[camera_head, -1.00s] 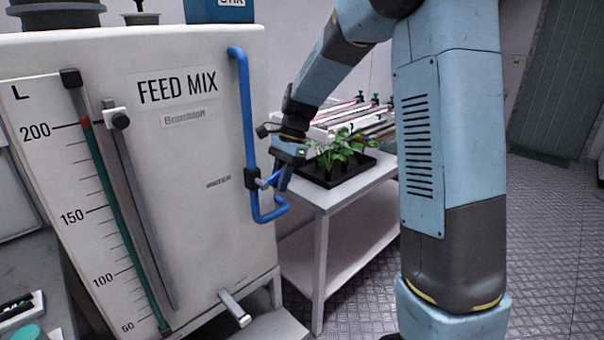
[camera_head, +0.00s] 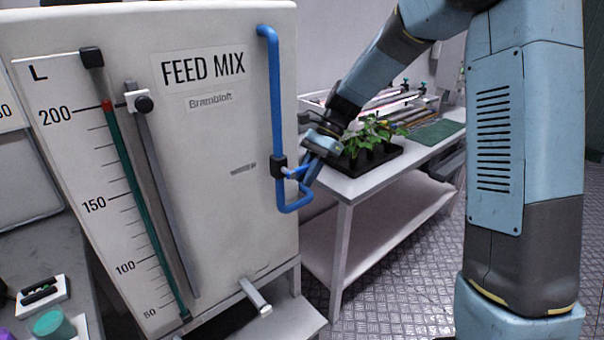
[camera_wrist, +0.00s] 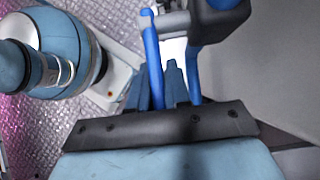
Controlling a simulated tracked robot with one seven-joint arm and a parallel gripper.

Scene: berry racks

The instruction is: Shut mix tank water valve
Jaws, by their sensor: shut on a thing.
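The white mix tank (camera_head: 215,135) labelled FEED MIX fills the left of the head view. A blue water pipe (camera_head: 275,85) runs down its right edge and bends into a U at the bottom. A black valve body (camera_head: 279,167) sits on this pipe, with a short blue handle (camera_head: 294,173) sticking out to the right. My gripper (camera_head: 307,182) is at the valve from the right and is shut on the handle. The fingers partly hide the handle's outer end. In the wrist view, my gripper's fingers (camera_wrist: 160,85) lie among blue bars, so the grip is hard to make out.
A white table (camera_head: 375,185) with a black tray of green plants (camera_head: 365,145) stands right behind my gripper. A metal tap or bracket (camera_head: 255,296) juts from the tank's lower front. A level gauge (camera_head: 130,180) runs down the tank's left side.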

